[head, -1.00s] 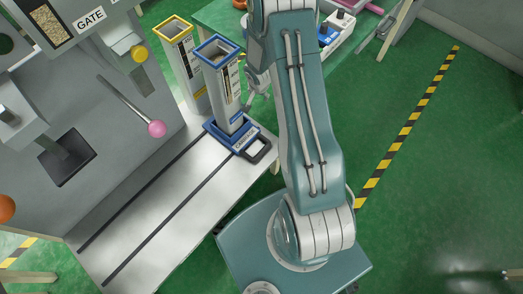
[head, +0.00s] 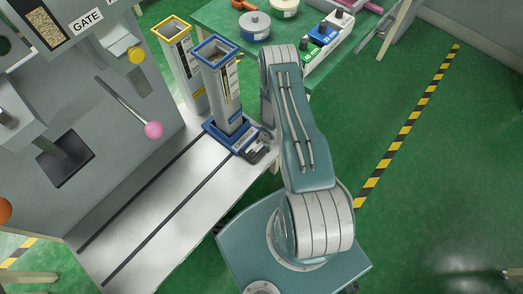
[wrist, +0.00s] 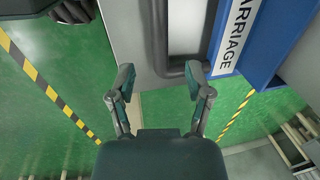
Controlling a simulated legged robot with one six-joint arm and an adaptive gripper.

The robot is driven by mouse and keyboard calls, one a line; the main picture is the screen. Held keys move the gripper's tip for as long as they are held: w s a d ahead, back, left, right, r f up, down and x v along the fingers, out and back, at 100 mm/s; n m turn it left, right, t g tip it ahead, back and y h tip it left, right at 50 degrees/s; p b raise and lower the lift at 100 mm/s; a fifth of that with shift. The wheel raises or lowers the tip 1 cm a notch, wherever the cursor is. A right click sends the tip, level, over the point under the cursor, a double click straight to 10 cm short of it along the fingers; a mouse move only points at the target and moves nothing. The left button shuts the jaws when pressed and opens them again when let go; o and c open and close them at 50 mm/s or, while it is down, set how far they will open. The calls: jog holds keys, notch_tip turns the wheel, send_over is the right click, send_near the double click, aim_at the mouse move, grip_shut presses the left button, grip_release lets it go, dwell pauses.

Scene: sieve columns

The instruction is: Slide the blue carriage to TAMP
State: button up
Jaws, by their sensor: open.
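The blue carriage (head: 218,139) sits at the far right end of a pale metal track plate, with a tall grey column (head: 226,95) with a blue rim standing upright in it. Its dark loop handle (head: 258,155) points right, partly covered by my gripper (head: 262,141). In the wrist view my gripper (wrist: 159,74) is open, its two fingers on either side of the end of the dark handle (wrist: 158,40). Whether they touch it I cannot tell. No TAMP label is readable.
The track plate (head: 150,225) with two dark grooves runs clear to the lower left. A yellow-rimmed column (head: 183,65) stands behind. A pink-knobbed lever (head: 153,130) sticks out from the grey machine with the GATE label (head: 91,18). A green table (head: 205,14) is at the back.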

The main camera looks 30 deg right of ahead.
aim_at(261, 151)
jog(key=f, duration=0.4)
jog(key=w+f, duration=0.1)
jog(key=f, duration=0.1)
jog(key=shift+a+f, duration=0.15)
jog(key=shift+a, duration=0.1)
grip_shut()
